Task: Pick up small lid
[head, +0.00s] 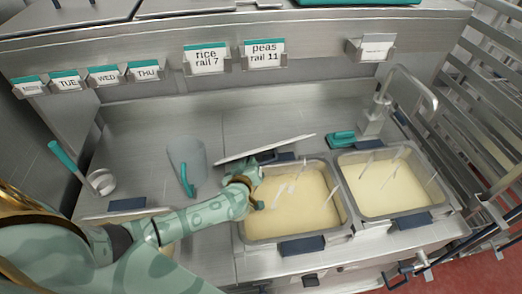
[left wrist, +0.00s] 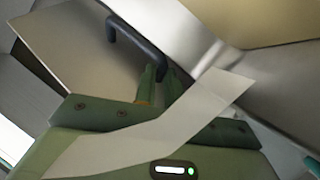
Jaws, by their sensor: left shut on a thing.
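The small lid (head: 268,148) is a thin grey metal plate, seen nearly edge-on and tilted behind the left vat in the head view. In the left wrist view the lid (left wrist: 85,45) shows its flat face and a dark bar handle (left wrist: 138,40). My left gripper (head: 250,178) is at the left vat's back left corner, just below the lid. In the left wrist view its green fingers (left wrist: 159,88) are shut on the lid's handle at its near end. The exact contact is partly hidden. My right gripper is not in view.
Two open vats of pale yellow contents, the left vat (head: 247,229) and right vat (head: 425,207), sit in the counter. A tap (head: 405,82) stands behind the right one. A clear jug (head: 187,160) and ladle (head: 102,182) are left. A teal-handled tool (head: 342,138) lies behind.

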